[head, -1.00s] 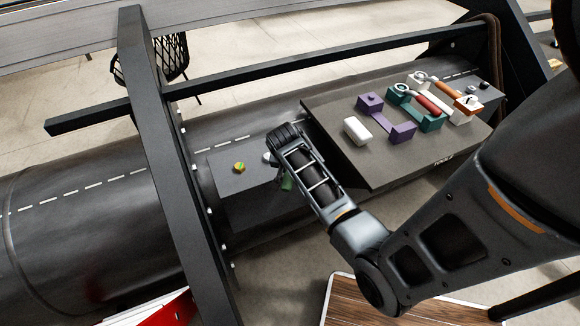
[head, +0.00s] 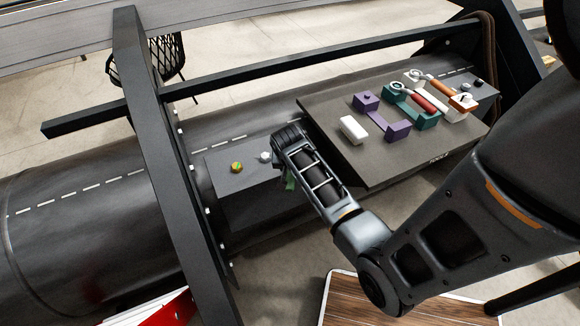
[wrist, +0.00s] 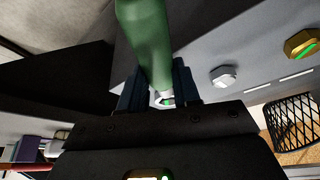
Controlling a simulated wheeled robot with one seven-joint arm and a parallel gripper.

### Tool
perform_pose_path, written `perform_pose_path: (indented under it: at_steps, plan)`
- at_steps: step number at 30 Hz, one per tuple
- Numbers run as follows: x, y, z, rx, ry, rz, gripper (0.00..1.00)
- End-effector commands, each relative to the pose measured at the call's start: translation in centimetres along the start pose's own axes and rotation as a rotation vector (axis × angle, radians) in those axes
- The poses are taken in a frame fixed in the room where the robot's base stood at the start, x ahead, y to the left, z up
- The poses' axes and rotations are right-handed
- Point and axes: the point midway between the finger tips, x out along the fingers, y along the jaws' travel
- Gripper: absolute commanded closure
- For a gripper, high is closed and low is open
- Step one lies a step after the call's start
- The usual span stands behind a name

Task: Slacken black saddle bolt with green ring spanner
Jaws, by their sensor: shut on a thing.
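My gripper (wrist: 158,88) is shut on the green ring spanner (wrist: 146,45); its green handle rises from between the fingers in the wrist view. A pale metal piece with a green glint shows at the fingers; I cannot tell whether it is part of the spanner. In the head view a bit of the green spanner (head: 289,182) shows below my wrist, beside the grey plate (head: 240,190); the fingers are mostly hidden. A small black knob (head: 479,82), perhaps the black saddle bolt, stands at the float's far right end. Its ring contact is not visible.
A multicoloured bolt (head: 236,167) and a pale grey bolt (head: 265,157) stand on the plate left of my gripper. A dark tray (head: 345,170) holds a white block, a purple holder and two holders with spanners. A black beam (head: 165,150) crosses the float at left.

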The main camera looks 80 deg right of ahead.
Motion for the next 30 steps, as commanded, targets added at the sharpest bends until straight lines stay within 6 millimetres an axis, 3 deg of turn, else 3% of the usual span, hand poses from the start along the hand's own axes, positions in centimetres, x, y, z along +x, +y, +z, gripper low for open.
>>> perform_pose_path:
  at_steps: [30]
  plan:
    - [-0.1, 1.5, -0.2, -0.119, 0.0, -0.049, 1.0]
